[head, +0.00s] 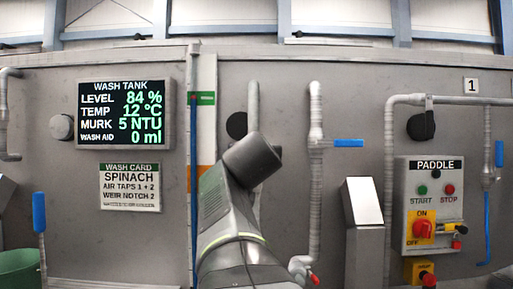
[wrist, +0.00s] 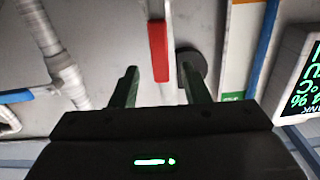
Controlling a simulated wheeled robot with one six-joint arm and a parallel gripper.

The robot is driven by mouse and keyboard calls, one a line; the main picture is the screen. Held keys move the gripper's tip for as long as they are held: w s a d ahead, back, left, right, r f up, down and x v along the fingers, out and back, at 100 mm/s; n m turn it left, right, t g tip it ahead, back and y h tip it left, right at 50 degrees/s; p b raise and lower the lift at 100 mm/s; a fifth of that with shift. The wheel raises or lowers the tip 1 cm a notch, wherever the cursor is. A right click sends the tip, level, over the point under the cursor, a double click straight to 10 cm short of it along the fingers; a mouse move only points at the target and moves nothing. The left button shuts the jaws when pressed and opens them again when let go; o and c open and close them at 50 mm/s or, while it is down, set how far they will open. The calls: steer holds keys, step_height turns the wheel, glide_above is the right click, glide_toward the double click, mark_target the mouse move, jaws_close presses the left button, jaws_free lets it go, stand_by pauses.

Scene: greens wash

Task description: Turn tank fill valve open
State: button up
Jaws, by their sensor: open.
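A red lever handle (wrist: 158,50) lies along a thin pale pipe on the grey wall in the wrist view, in line with the pipe. No label on it is visible, so I cannot tell by text that it is the tank fill valve. My gripper (wrist: 158,70) is open. Its two green fingers stand on either side of the handle's line, with a gap on both sides and no visible contact. In the head view my arm hides the red handle and the gripper; the upper part of the pipe (head: 254,100) shows behind it.
The wash tank display (head: 124,113) reads level 84 %. A blue lever (head: 348,143) sticks out sideways from the pipe to the right (head: 315,190). A dark round knob (wrist: 192,68) sits beside the red handle. A paddle control box (head: 433,205) is further right.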

steer(key=shift+w+p, duration=0.55)
steer(key=shift+w, duration=2.2)
steer(key=shift+c, duration=0.2)
jaws_close()
